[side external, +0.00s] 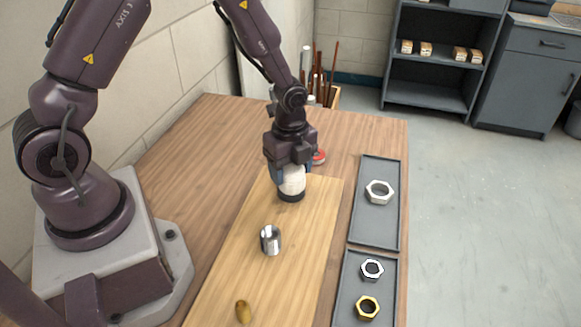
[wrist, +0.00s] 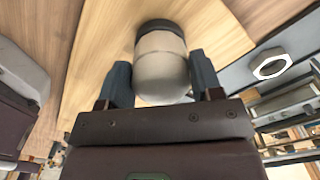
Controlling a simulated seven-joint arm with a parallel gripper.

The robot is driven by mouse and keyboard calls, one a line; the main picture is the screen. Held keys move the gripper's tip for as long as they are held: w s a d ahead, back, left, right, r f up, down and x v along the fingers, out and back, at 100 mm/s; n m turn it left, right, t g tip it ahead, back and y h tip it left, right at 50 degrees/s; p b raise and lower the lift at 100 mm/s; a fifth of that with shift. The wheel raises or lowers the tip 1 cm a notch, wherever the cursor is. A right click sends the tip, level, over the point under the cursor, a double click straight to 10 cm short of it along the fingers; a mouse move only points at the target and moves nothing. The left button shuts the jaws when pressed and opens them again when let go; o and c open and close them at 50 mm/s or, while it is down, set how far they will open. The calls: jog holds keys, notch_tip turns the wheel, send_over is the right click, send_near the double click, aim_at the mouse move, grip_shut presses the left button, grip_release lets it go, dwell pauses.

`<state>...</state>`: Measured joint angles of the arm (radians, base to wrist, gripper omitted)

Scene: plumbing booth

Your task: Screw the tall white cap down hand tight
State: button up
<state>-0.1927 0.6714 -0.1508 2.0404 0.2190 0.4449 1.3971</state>
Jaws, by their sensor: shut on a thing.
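The tall white cap (side external: 292,180) stands upright on a black base (side external: 291,196) at the far part of the light wooden board. My gripper (side external: 291,174) points down over it, with its fingers on either side of the cap. In the wrist view the white cap (wrist: 161,67) sits between the two blue-grey fingers (wrist: 160,88), with the black base (wrist: 160,26) beyond it. My gripper is shut on the cap. The thread between cap and base is hidden, so I cannot tell how tightly they join.
A metal cylinder (side external: 270,240) and a small brass piece (side external: 243,311) are on the board (side external: 225,270). Grey trays on the right hold a large hex nut (side external: 379,192), a smaller silver nut (side external: 371,270) and a brass nut (side external: 367,308). A red object (side external: 319,157) is just behind my gripper.

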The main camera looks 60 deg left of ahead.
jog(key=m, duration=0.4)
jog(key=shift+w+f, duration=0.1)
jog(key=m, duration=0.4)
jog(key=shift+w+m, duration=0.1)
jog(key=shift+m, duration=0.2)
jog(key=o, duration=1.2)
jog(key=shift+r, duration=2.5)
